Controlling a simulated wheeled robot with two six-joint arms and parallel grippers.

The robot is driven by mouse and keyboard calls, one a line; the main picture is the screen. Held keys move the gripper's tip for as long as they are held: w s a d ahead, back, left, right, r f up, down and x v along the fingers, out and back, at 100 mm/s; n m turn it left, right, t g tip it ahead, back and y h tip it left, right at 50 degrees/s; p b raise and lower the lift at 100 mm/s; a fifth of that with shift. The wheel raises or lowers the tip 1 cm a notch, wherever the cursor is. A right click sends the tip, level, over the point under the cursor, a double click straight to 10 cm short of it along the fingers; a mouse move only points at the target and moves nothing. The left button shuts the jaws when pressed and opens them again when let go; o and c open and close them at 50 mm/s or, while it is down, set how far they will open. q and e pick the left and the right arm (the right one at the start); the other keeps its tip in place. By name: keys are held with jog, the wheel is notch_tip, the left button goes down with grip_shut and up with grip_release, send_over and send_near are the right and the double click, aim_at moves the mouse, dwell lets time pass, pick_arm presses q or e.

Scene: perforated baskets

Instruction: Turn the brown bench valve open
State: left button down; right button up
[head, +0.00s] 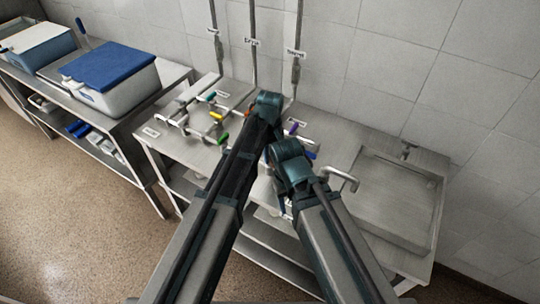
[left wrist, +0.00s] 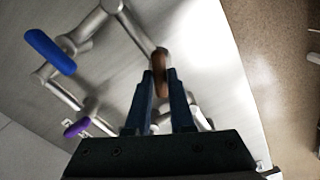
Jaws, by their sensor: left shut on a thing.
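The brown valve handle (left wrist: 163,72) is in the left wrist view, on a metal pipe of the bench. My left gripper (left wrist: 161,80) has its two dark fingers closed on either side of this handle. In the head view my arms hide the brown handle and most of the left gripper. My right arm reaches over the same bench, and its wrist hides its jaws, so I cannot tell whether they are open.
A blue handle (left wrist: 50,51) and a purple handle (left wrist: 76,128) are close to the brown one. Yellow (head: 216,115) and green (head: 222,137) handles are left of my arms. A metal sink (head: 397,198) is at right. A blue-lidded box (head: 112,66) stands on the left bench.

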pick_arm(q)
jog(key=n, duration=0.5)
jog(key=shift+n, duration=0.3)
dwell(0.4)
jog(key=c, duration=0.8)
grip_release()
jog(key=shift+r, duration=0.1)
notch_tip(320, 180, up, 14)
jog(key=p, duration=1.4)
jog(key=shift+f, duration=0.2)
